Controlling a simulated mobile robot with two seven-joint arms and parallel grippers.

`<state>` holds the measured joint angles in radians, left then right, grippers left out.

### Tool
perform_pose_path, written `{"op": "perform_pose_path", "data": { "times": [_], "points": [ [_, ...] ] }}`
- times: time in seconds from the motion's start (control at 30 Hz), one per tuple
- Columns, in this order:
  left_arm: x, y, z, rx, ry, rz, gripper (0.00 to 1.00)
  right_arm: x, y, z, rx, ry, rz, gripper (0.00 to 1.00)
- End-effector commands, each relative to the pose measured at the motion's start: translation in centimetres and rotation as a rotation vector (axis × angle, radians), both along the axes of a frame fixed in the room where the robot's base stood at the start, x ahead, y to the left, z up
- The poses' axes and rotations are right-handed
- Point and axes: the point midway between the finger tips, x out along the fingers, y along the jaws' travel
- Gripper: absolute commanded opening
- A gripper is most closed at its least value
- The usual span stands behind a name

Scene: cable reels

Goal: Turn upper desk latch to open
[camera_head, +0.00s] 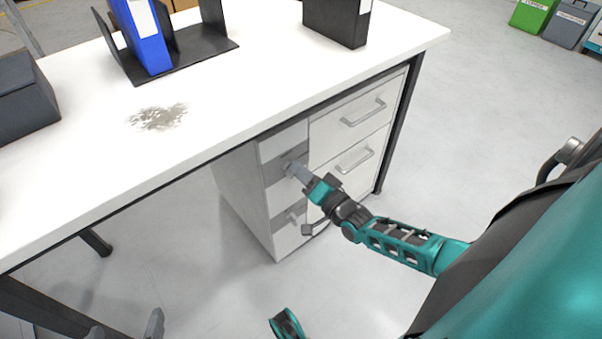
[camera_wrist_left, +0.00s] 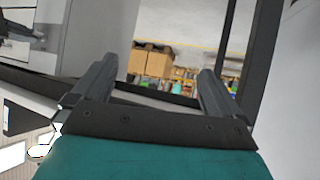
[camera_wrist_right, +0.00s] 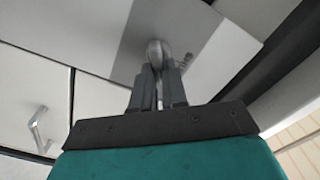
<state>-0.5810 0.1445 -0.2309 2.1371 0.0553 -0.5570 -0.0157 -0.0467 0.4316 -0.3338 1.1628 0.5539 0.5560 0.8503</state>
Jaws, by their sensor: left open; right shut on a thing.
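The upper desk latch is a small grey metal knob (camera_wrist_right: 157,50) on a grey plate, on the narrow front panel of the white drawer cabinet (camera_head: 234,195) under the desk. My right gripper (camera_head: 298,172) is at this latch in the head view. In the right wrist view its fingers (camera_wrist_right: 157,85) are shut on the knob and partly cover it. A lower latch (camera_head: 293,217) sits below on a similar grey plate. My left gripper (camera_head: 125,331) is only partly visible at the bottom edge of the head view. In the left wrist view its fingers (camera_wrist_left: 152,85) are spread apart and empty.
The white desk top (camera_head: 240,70) carries a blue binder (camera_head: 146,35) in a black rack, a black box (camera_head: 337,18) and a dark case (camera_head: 22,95). Drawers with bar handles (camera_head: 355,158) stand right of the latches. Open floor lies right of the desk.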

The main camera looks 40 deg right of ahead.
Motion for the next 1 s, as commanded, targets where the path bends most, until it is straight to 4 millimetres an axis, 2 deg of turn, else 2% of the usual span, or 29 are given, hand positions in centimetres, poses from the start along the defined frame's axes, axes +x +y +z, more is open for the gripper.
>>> {"op": "perform_pose_path", "data": {
  "times": [0.2,0.5,0.7,1.0],
  "points": [
    [-0.02,-0.24,-0.85,-0.002,0.01,-0.005,1.0,-0.04,-0.09,-0.41,0.205,0.017,0.002,0.0],
    [0.32,-0.47,-0.78,-0.009,-0.001,-0.007,1.0,-0.04,-0.17,-0.64,0.451,0.037,0.001,0.0],
    [0.37,-0.55,-0.94,-0.01,0.001,-0.009,1.0,-0.03,-0.19,-0.71,0.565,0.046,0.0,0.0],
    [0.42,-0.63,-1.06,-0.012,0.001,-0.01,1.0,-0.03,-0.2,-0.74,0.647,0.052,0.0,0.0]
  ]
}}
